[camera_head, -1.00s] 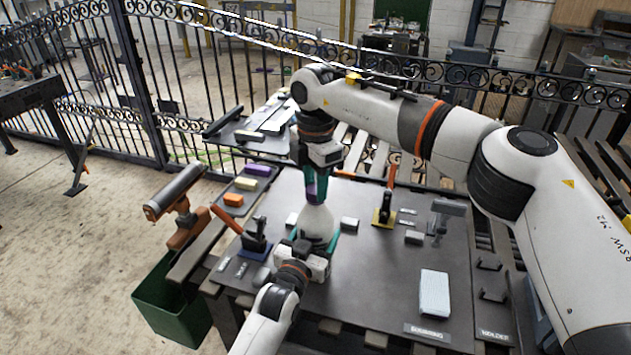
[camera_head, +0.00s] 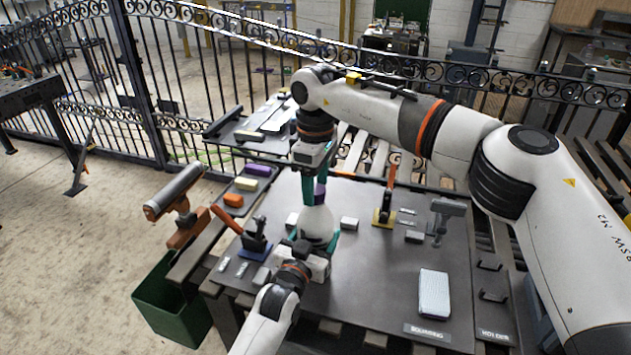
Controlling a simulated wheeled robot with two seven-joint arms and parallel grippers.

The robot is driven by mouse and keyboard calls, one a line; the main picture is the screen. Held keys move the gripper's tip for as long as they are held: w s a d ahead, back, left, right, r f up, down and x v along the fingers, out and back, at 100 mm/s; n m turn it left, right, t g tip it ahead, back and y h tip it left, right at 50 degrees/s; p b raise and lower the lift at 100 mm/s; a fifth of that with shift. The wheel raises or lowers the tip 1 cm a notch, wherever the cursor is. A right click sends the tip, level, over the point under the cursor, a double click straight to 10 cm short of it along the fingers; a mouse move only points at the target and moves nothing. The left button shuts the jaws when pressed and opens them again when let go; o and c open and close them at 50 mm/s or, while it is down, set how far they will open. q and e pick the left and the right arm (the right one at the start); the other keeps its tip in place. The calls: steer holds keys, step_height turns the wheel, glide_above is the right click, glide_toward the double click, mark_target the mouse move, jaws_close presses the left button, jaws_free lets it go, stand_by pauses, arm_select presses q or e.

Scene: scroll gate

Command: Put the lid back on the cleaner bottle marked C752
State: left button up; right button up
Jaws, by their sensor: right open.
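A white cleaner bottle (camera_head: 317,222) stands upright on the dark table. A purple lid (camera_head: 320,193) sits at its top; I cannot tell whether it is fully seated. No marking on the bottle is legible. My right gripper (camera_head: 314,188) comes down from above, its teal fingers open on either side of the lid. My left gripper (camera_head: 316,243) is low at the near side of the bottle, with its teal fingers around the bottle's lower body. The gripper's own body hides the bottle's base.
An orange-handled tool on a yellow base (camera_head: 384,216) stands right of the bottle, another on a blue base (camera_head: 255,245) to the left. A white box (camera_head: 434,294) lies at front right. Small grey blocks (camera_head: 349,223) stand close by. A green bin (camera_head: 170,305) is off the left edge.

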step_height(320, 180, up, 12)
stand_by(0.6)
arm_select(q)
steer(key=o, duration=2)
steer(key=shift+c, duration=0.2)
steer(key=b+v, duration=0.1)
steer(key=v, duration=1.1)
arm_select(e)
steer(key=shift+f, duration=0.7)
arm_select(q)
steer(key=shift+f, duration=0.1)
